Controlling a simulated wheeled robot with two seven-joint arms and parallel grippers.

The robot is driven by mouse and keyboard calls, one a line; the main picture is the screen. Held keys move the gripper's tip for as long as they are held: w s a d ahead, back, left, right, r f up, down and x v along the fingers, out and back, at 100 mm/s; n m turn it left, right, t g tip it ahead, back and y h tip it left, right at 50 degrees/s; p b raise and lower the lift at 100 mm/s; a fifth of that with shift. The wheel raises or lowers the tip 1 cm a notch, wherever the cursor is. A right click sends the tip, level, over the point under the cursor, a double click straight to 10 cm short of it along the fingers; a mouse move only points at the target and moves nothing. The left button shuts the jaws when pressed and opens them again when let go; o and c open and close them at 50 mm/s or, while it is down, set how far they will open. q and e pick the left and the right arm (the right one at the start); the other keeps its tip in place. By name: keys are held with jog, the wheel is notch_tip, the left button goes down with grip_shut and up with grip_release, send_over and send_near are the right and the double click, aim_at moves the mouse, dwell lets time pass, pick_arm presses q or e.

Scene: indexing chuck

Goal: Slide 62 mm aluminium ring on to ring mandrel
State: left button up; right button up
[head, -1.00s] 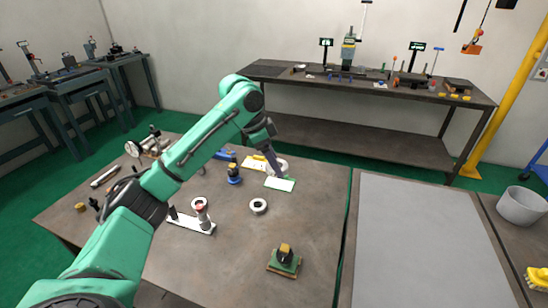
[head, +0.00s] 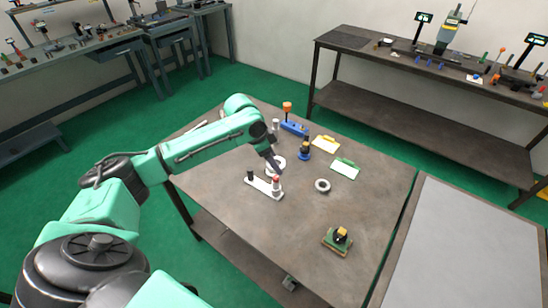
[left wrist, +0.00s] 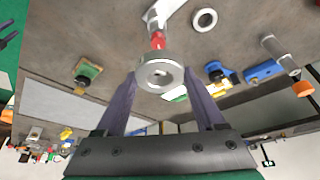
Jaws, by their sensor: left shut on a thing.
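My left gripper (left wrist: 160,88) is shut on a silver aluminium ring (left wrist: 160,74), held by its sides between the two dark fingers. In the head view my left gripper (head: 274,163) hangs just behind a white base plate (head: 262,187). The plate carries a short black post and an upright post with a red top (head: 276,181), which looks like the mandrel. In the left wrist view the red-topped post (left wrist: 157,41) appears right beside the held ring's edge. The ring is not seen around it; the gap is unclear. My right gripper is not in view.
A second ring (left wrist: 204,20) lies beside the white plate. A blue-based piece (head: 305,150) and yellow and green cards stand behind.

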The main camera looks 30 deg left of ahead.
aim_at(274, 178)
pick_arm(q)
notch_tip(274, 178, down, 6)
jog(key=b, duration=0.3)
jog(key=shift+r, duration=0.1)
jog(key=shift+r, duration=0.1)
dwell(0.4)
jog(key=shift+p, duration=0.4)
dwell(0.3)
jog(key=shift+p, duration=0.5)
jog(key=shift+p, duration=0.4)
